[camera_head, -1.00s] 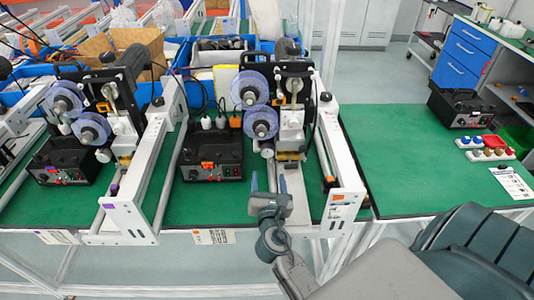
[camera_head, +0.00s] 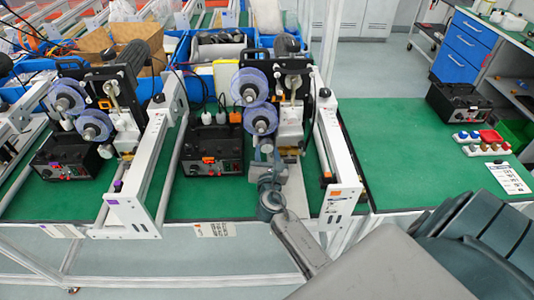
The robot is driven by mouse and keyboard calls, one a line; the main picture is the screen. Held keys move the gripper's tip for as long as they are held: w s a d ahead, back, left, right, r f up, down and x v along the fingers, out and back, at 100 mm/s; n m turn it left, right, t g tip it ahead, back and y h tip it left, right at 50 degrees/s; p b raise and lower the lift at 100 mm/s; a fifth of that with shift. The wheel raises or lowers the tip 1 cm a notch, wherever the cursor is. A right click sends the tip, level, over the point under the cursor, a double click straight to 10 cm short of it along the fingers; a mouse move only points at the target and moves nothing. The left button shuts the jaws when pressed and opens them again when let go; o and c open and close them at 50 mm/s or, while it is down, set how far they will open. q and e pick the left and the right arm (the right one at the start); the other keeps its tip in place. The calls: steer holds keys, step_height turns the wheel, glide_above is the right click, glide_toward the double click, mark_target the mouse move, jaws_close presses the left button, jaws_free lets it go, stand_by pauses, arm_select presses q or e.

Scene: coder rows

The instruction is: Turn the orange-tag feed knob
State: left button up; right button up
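The middle coder machine (camera_head: 292,85), with two purple reels (camera_head: 250,86), stands behind a white rail frame (camera_head: 332,150) that carries an orange tag (camera_head: 336,195). A black control box (camera_head: 208,145) with an orange label (camera_head: 208,159) sits to its left. I cannot make out for certain which small part is the feed knob; it may be hidden behind my gripper. My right gripper (camera_head: 267,155) is up against the front of the machine in the picture, just below the lower reel. Whether its fingers are open or touch anything is unclear. My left gripper is out of view.
A second coder machine (camera_head: 115,95) and box (camera_head: 62,160) stand at the left, beside a white frame with a purple tag (camera_head: 117,185). The green table (camera_head: 400,150) at the right is mostly clear. Another black box (camera_head: 460,105) and coloured knobs (camera_head: 482,141) stand at its far right.

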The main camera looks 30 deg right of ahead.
steer(key=c, duration=0.5)
steer(key=shift+o, duration=0.2)
steer(key=m+b, duration=0.2)
steer(key=m, duration=0.1)
steer(key=shift+f, duration=0.15)
steer(key=m+b, duration=0.2)
steer(key=m, duration=0.3)
steer(key=shift+a+b, duration=0.1)
steer(key=shift+b, duration=0.3)
steer(key=shift+m+b, duration=0.65)
steer(key=shift+m, duration=0.45)
steer(key=shift+r+m+b, duration=0.2)
steer(key=shift+m+b, duration=0.3)
steer(key=shift+m, duration=0.5)
